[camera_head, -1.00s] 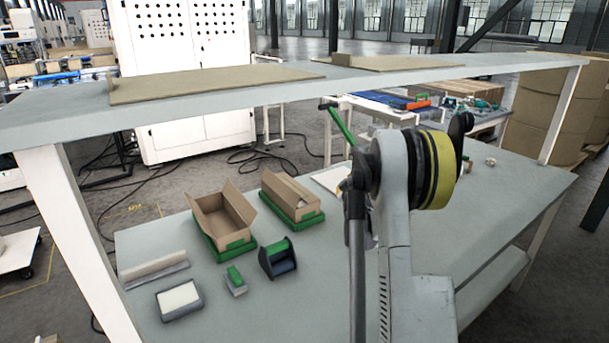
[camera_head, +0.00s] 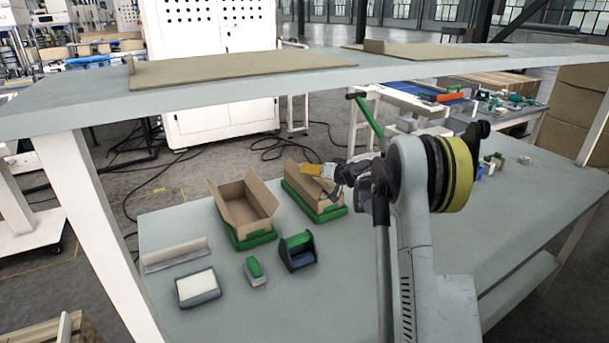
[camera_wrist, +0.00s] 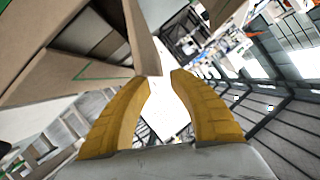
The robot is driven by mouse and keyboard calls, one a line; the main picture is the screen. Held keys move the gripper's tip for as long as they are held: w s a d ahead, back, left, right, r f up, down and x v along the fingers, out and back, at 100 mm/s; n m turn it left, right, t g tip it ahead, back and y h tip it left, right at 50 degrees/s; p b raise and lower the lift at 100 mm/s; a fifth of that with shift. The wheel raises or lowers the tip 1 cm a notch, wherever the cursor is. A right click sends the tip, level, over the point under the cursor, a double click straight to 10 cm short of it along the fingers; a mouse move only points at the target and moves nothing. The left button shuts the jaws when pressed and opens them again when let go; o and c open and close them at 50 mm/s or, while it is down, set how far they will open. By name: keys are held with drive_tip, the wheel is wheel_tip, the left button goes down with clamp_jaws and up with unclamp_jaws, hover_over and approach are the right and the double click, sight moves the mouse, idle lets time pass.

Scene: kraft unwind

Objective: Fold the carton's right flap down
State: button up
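Two brown cartons stand in green trays on the workbench. The left carton (camera_head: 246,208) is open, with its side flaps spread outward. The right carton (camera_head: 300,187) stands beside it, its right side partly hidden by my gripper. My gripper (camera_head: 318,181) is at the right carton, over its right side. In the wrist view, my gripper (camera_wrist: 160,79) has its two yellow fingers apart, with a gap between the tips. A cardboard panel (camera_wrist: 143,40) stands just ahead of the fingertips, its lower end close to them. Whether they touch is unclear. More carton cardboard (camera_wrist: 60,80) fills the left.
A tape dispenser (camera_head: 298,252), a small green-topped item (camera_head: 255,270), a pad in a grey tray (camera_head: 198,287) and a pale long holder (camera_head: 176,255) lie in front and left. An overhead shelf (camera_head: 300,80) crosses above the bench (camera_head: 335,290).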

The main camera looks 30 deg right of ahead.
drive_tip(key=shift+b+x, duration=0.4)
drive_tip(key=shift+x, duration=1.5)
clamp_jaws()
